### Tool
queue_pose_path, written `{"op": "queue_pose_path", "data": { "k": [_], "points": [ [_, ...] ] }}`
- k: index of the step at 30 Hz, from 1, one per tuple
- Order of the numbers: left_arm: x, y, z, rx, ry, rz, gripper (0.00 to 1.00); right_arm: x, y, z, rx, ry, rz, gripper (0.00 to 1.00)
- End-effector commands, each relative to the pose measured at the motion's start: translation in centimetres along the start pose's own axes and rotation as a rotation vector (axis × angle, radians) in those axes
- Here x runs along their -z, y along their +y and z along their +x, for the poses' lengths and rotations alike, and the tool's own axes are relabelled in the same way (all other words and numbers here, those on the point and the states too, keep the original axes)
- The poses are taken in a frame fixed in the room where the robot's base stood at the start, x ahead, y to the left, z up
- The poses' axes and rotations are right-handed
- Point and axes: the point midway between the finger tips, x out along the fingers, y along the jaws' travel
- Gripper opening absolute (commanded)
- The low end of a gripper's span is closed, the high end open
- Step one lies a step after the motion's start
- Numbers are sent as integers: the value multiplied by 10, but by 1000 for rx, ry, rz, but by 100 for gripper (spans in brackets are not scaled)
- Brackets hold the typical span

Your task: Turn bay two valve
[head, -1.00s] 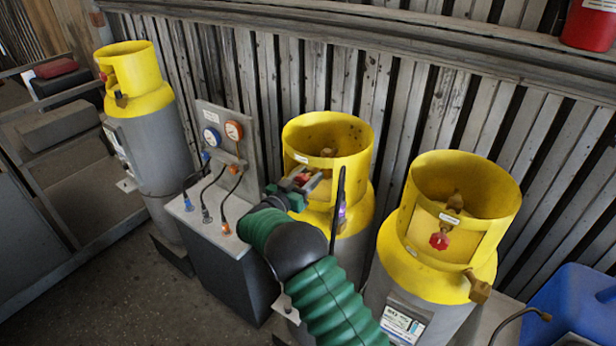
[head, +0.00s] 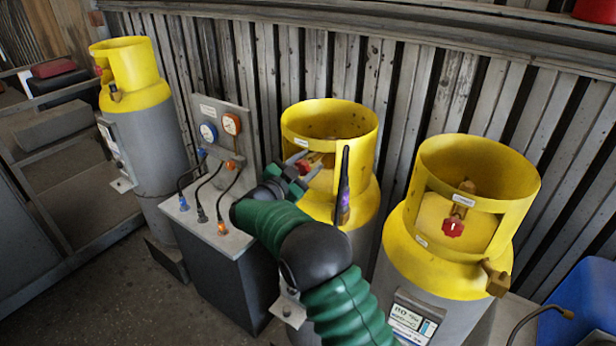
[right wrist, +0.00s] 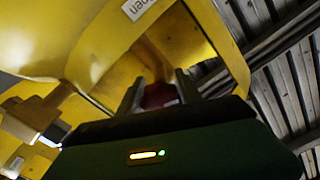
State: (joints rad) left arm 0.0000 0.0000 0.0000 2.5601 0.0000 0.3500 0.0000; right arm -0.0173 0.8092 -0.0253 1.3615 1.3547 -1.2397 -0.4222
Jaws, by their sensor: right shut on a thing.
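The middle cylinder has a yellow collar (head: 330,120) with a red valve knob (head: 302,164) in its front opening. My right gripper (head: 304,166) reaches in from the front and is shut on this knob. In the right wrist view, the dark red knob (right wrist: 160,95) sits between the two grey fingers of the right gripper (right wrist: 160,88), below a brass stem. My forearm hides part of the middle cylinder's body. A second red knob (head: 453,228) shows on the right cylinder. My left gripper is not in view.
A gauge panel (head: 226,140) with hoses stands left of the middle cylinder. Another yellow-collared cylinder (head: 150,130) stands at the far left. A slatted wall (head: 420,90) closes the back. A blue container (head: 585,300) is at the lower right.

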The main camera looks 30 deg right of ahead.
Motion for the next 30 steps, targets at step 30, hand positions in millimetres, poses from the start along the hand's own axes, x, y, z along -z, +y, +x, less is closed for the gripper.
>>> {"op": "queue_pose_path", "data": {
  "k": [30],
  "points": [
    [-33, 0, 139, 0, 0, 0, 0, -5, 3, 0, -3, 1, 955, 1]
  ]
}}
